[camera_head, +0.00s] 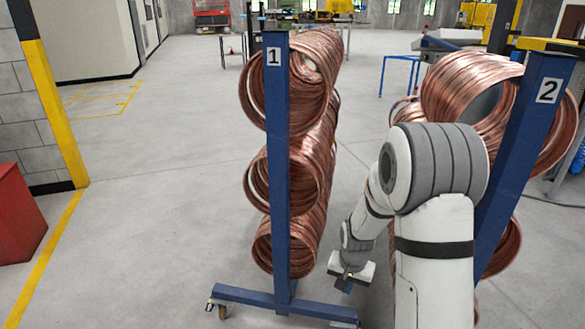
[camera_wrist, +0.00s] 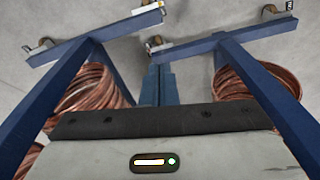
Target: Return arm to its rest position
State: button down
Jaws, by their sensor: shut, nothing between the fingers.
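My gripper (camera_head: 345,284) hangs low between the two blue racks in the head view, at the end of my white and grey arm. In the wrist view the blue fingers of my gripper (camera_wrist: 158,84) lie side by side, shut and empty, and point down over bare floor. Rack 1 (camera_head: 278,180) stands to the left of my gripper with copper coils (camera_head: 300,85) stacked on it. Rack 2 (camera_head: 521,140) stands to the right, with copper coils (camera_head: 470,90) partly hidden behind my arm.
Rack feet with casters (camera_wrist: 100,32) spread over the floor near my gripper. A red box (camera_head: 17,215) and a yellow and black post (camera_head: 55,110) stand at the left. Grey floor (camera_head: 160,200) left of rack 1 is open.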

jog(key=s+r+n+p, duration=0.1)
jog(key=s+r+p, duration=0.35)
jog(key=r, duration=0.75)
jog(key=s+r+n+p, duration=0.1)
jog(key=s+r+p, duration=0.3)
jog(key=r, duration=0.8)
jog(key=s+r+n+t+p, duration=0.1)
jog(key=s+r+p, duration=0.5)
jog(key=s+r, duration=0.7)
jog(key=shift+s+r+n+p, duration=0.3)
jog(key=shift+r+n, duration=0.15)
jog(key=shift+n, duration=0.35)
